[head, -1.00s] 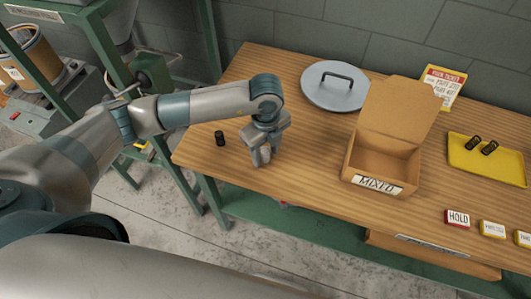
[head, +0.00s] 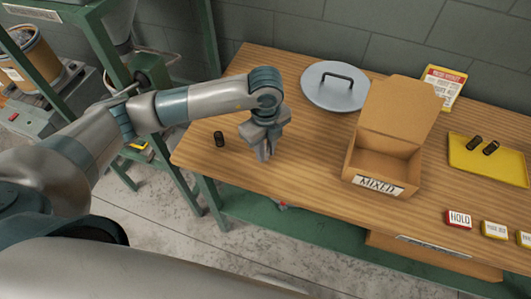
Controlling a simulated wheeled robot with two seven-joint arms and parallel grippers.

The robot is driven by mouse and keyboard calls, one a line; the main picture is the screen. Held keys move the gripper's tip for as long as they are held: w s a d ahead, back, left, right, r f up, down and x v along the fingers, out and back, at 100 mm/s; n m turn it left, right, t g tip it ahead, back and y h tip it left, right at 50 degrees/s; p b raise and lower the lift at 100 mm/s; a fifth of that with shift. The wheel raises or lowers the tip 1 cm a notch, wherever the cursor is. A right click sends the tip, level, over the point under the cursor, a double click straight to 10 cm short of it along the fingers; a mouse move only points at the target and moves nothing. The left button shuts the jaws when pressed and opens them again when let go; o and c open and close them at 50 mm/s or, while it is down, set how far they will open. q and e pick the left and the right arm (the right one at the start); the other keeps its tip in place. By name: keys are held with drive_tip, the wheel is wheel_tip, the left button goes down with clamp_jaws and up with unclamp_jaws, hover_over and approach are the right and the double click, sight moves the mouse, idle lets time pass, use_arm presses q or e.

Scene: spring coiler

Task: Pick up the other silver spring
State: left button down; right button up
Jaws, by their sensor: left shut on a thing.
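My left gripper (head: 264,152) points down over the left part of the wooden table, left of the cardboard box. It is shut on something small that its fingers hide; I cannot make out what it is. A small dark spring (head: 219,139) stands on the table to the left of the gripper, apart from it. Two dark springs, one on the left (head: 474,143) and one on the right (head: 490,148), lie in the yellow tray (head: 508,172) at the right. No spring looks plainly silver in this view. My right gripper is not in view.
An open cardboard box (head: 375,161) labelled MIXED stands mid-table, its visible floor empty. A round grey lid (head: 334,86) lies behind it. A red HOLD block (head: 458,219) and yellow label blocks (head: 495,230) line the front right. Table is clear between gripper and box.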

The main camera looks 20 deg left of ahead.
use_arm(q)
wheel_tip(320, 180, up, 2)
drive_tip(key=shift+s+d+r+b, duration=0.15)
drive_tip(key=shift+r+b, duration=0.05)
drive_tip(key=shift+b, duration=0.4)
drive_tip(key=s+d+r+b, duration=0.2)
drive_tip(key=s+d+r, duration=0.3)
drive_tip(key=s, duration=0.5)
drive_tip(key=shift+d+r, duration=0.15)
drive_tip(key=shift+r, duration=0.85)
